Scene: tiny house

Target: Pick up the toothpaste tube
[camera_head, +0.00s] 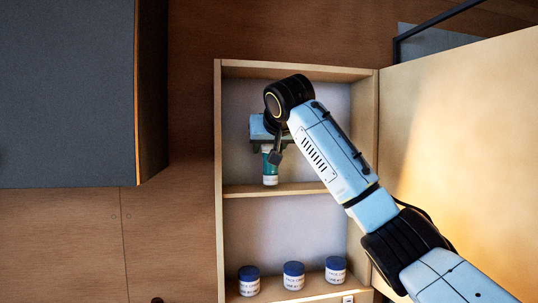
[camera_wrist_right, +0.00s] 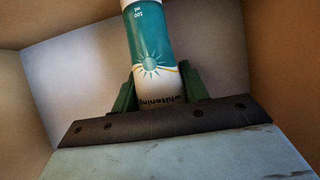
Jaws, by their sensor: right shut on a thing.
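The toothpaste tube (camera_head: 270,168) is teal and white and stands about upright inside the open wall cabinet, at the upper shelf. Its lower end is close to the shelf board; I cannot tell if it touches. My right gripper (camera_head: 267,149) is shut on the tube's upper part. In the right wrist view the tube (camera_wrist_right: 150,50) shows a sun mark and printed text, between the two fingers of the right gripper (camera_wrist_right: 155,88). My left gripper is not in view.
The cabinet (camera_head: 219,180) has wooden side walls close around my arm. Its shelf board (camera_head: 245,191) lies just below the tube. Three blue-lidded jars (camera_head: 293,276) stand on the lower shelf. The open cabinet door (camera_head: 460,150) is at the right. A dark grey cupboard (camera_head: 65,90) hangs at the left.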

